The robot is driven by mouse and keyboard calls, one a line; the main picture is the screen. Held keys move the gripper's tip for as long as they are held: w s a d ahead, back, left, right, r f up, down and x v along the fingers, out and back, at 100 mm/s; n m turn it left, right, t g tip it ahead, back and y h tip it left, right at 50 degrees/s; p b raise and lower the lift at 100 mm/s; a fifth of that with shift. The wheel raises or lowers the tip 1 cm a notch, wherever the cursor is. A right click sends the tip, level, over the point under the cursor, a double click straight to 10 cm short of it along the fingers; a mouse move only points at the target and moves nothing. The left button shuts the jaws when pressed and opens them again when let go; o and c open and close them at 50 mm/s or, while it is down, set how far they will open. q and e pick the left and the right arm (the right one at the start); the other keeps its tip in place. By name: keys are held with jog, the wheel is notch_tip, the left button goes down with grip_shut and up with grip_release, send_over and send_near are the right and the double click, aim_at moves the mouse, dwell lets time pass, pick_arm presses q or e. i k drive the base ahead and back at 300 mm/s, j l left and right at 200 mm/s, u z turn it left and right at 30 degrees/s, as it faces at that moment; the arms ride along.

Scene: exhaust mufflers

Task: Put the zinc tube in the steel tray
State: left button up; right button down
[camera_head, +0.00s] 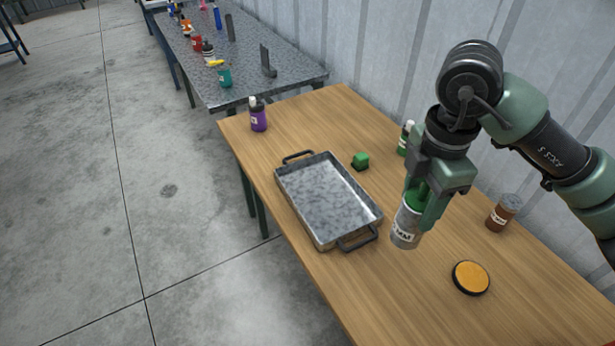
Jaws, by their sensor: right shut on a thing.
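The steel tray (281,185) is a shallow grey rectangular pan with dark handles at both ends, lying on the wooden table. Its inside looks empty. My right gripper (420,205) points down just right of the tray and is shut on the zinc tube (405,232), a grey cylinder with a white label. The fingers cover the tube's upper part. The tube is slightly tilted and outside the tray; I cannot tell whether its lower end touches the table. My left gripper is not in view.
A second table (285,60) behind holds several bottles. A corrugated wall bounds the right.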

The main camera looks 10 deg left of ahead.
aim_at(325, 200)
jog(key=i+j, duration=0.8)
